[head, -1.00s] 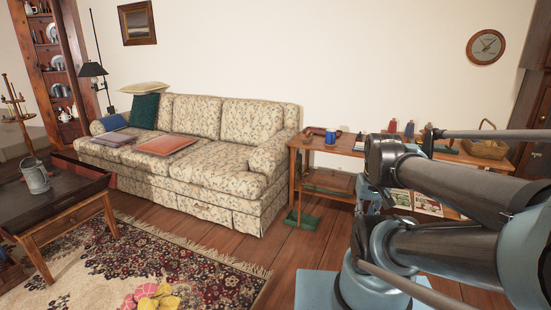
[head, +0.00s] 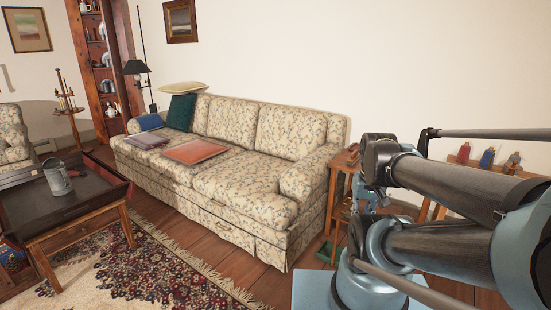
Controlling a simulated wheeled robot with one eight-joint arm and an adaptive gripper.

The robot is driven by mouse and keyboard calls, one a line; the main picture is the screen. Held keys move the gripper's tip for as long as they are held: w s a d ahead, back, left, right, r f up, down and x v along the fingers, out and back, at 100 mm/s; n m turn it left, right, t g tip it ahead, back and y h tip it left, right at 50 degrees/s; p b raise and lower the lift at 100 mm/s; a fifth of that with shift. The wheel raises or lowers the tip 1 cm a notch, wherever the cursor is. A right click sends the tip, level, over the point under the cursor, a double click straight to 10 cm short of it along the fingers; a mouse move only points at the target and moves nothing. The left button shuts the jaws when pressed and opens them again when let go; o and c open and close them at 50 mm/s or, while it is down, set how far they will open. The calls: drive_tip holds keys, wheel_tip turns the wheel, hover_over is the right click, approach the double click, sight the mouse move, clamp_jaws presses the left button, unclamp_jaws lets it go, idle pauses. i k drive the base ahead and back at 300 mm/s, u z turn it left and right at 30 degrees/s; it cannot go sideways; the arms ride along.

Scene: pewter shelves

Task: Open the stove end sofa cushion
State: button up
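A floral sofa (head: 225,180) stands along the far wall with its three back cushions upright. Its seat cushions (head: 240,185) lie flat; the near right one is closest to me. A red-orange flat cushion (head: 195,151) and a mauve one (head: 146,140) lie on the seat. No stove is in view. My arm fills the right side; my gripper is not in view.
A coffee table (head: 75,225) with a watering can (head: 57,177) stands at left on a patterned rug (head: 170,275). A wooden side table (head: 345,158) stands right of the sofa, partly behind my arm. Bare wood floor (head: 215,255) lies before the sofa.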

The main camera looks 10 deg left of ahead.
sight(247, 184)
drive_tip(key=u, duration=0.2)
drive_tip(key=i, duration=0.95)
drive_tip(key=u, duration=0.15)
